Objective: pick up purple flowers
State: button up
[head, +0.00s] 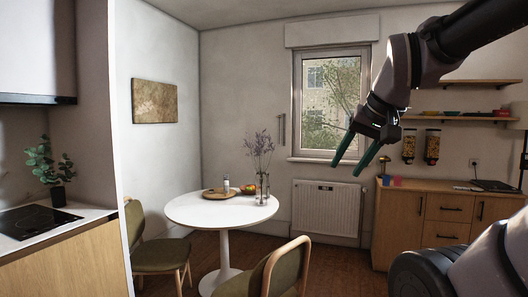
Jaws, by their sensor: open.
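The purple flowers (259,150) are thin, sprawling stems standing upright in a clear glass vase (262,188). The vase stands on the right part of a round white table (190,213), in the middle of the head view. My gripper (350,168) hangs in the air at the upper right, with its two green fingers apart and nothing between them. In the picture it is to the right of the flowers, in front of the window and radiator, well apart from them.
A wooden tray (212,194) with a small jar and a bowl of fruit (249,189) share the table. Green chairs stand at the left (157,255) and front (266,275). A counter (40,245) is at left, a wooden cabinet (410,212) at right. Floor shows between table and cabinet.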

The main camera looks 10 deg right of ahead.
aim_at(258, 143)
jog(key=i+l+z, duration=1.3)
jog(key=i+z, duration=0.15)
jog(key=i, duration=0.15)
jog(key=i+u, duration=0.3)
jog(key=i, duration=0.35)
jog(key=i+l+u, duration=0.3)
jog(key=i, duration=0.3)
jog(key=i+j+u, duration=0.15)
jog(key=i+u, duration=0.25)
jog(key=i+j+u, duration=0.1)
jog(key=u, duration=0.3)
jog(key=i+l+u, duration=0.1)
jog(key=i+u, duration=0.3)
jog(key=i+l+u, duration=0.15)
jog(key=i+u, duration=1)
jog(key=i, duration=0.2)
jog(key=i+l, duration=0.3)
